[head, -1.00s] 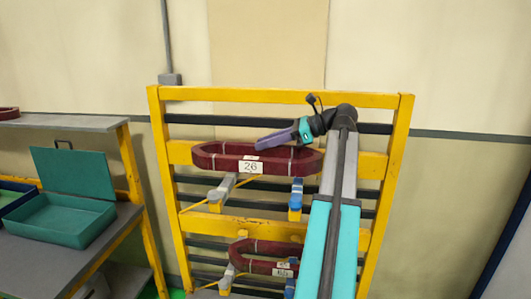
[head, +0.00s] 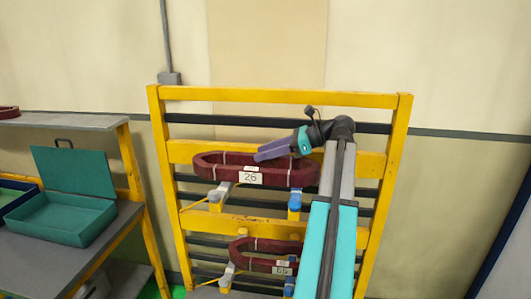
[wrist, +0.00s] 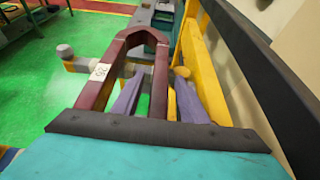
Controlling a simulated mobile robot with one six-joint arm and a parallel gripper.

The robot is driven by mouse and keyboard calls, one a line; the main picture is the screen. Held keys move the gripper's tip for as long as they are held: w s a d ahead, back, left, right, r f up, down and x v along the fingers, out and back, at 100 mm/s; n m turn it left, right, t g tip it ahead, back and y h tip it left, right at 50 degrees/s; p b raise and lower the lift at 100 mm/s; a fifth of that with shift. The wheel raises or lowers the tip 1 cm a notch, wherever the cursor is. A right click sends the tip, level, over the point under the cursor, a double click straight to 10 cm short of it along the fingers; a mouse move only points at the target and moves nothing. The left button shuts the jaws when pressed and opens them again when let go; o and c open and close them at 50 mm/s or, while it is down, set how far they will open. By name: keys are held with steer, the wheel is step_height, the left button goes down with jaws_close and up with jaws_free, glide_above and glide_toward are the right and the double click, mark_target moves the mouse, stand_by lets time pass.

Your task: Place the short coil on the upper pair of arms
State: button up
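The short coil (head: 207,168), dark red with a white label reading 26, is at the upper pair of arms on the yellow rack. It also shows in the wrist view (wrist: 98,90). My gripper (head: 258,156) reaches it from the right, its purple fingers on the coil's rear long side. In the wrist view the fingers (wrist: 160,78) stand on both sides of one long bar. The upper left arm (head: 219,192) and blue-tipped upper right arm (head: 294,203) show just under the coil. Whether it touches them is hard to tell.
A second dark red coil (head: 262,265) sits on the lower arms. The yellow rack frame (head: 158,130) surrounds the arms, with dark horizontal bars behind. At left is a grey bench (head: 100,240) with an open teal box (head: 62,222).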

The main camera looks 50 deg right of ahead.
steer(key=shift+s, duration=0.1)
stand_by(0.3)
step_height(320, 180, up, 4)
steer(key=b, duration=0.4)
glide_above(301, 158)
steer(key=shift+w+r, duration=0.1)
steer(key=shift+w, duration=0.35)
steer(key=shift+s+d+r, duration=0.15)
steer(key=shift+s+r, duration=0.05)
steer(key=shift+s, duration=0.15)
